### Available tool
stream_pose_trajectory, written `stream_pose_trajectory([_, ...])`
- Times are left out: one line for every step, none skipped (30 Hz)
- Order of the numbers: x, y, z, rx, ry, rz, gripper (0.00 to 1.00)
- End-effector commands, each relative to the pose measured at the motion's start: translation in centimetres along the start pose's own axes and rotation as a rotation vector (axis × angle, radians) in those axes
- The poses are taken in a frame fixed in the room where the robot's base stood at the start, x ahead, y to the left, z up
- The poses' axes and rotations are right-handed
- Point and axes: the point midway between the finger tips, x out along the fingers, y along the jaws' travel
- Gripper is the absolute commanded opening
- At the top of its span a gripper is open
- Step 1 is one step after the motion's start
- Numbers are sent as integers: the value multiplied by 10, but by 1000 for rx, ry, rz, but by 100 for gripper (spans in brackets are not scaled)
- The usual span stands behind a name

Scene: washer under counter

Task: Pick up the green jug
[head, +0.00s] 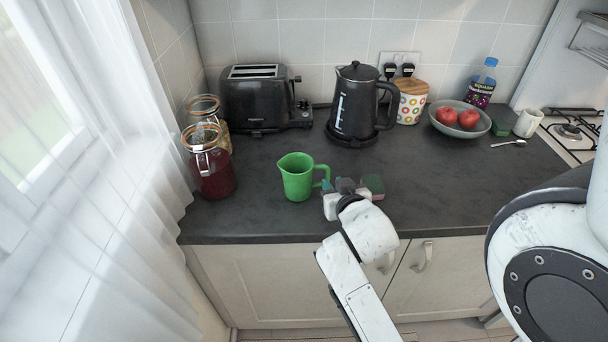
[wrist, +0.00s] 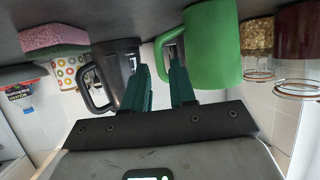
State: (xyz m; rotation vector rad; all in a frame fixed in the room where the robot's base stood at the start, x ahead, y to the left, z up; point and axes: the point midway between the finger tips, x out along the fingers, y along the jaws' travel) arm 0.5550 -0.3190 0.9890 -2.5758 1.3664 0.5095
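The green jug (head: 297,177) stands upright on the dark counter, left of my gripper, with its handle towards the gripper. My gripper (head: 328,187) is low over the counter, just right of the jug. In the wrist view, which is upside down, the jug (wrist: 213,48) is close, with its handle around the fingertips of my gripper (wrist: 160,70). The two dark green fingers are apart with a gap between them. I cannot tell whether either finger touches the handle.
A black kettle (head: 355,103) and toaster (head: 258,99) stand behind. Jars (head: 212,170) stand left of the jug. A sponge (head: 373,186) lies right of my gripper. A patterned canister (head: 411,102), a bowl of red fruit (head: 438,126) and a bottle (head: 482,88) are further right.

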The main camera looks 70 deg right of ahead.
Motion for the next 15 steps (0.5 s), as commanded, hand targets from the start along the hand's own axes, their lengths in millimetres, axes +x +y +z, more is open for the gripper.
stream_pose_trajectory([4, 0, -1, 0, 1, 1, 26])
stream_pose_trajectory([5, 0, -1, 0, 0, 1, 26])
stream_pose_trajectory([7, 0, -1, 0, 0, 2, 26])
stream_pose_trajectory([9, 1, -1, 0, 0, 2, 26])
stream_pose_trajectory([11, 1, -2, -1, 0, 2, 26])
stream_pose_trajectory([15, 1, -3, -1, 1, 2, 26])
stream_pose_trajectory([19, 1, -4, -1, 1, 3, 26])
stream_pose_trajectory([24, 2, -5, -1, 1, 3, 26])
stream_pose_trajectory([30, 2, -5, -1, 0, 3, 26])
stream_pose_trajectory([34, 2, -6, -1, 0, 3, 26])
stream_pose_trajectory([39, 2, -6, 0, 0, 2, 26])
stream_pose_trajectory([45, 2, -4, 0, 0, 2, 26])
stream_pose_trajectory([48, 2, -4, 0, -1, 2, 26])
stream_pose_trajectory([51, 2, -4, -1, -1, 2, 26])
stream_pose_trajectory([54, 2, -3, -1, -1, 1, 26])
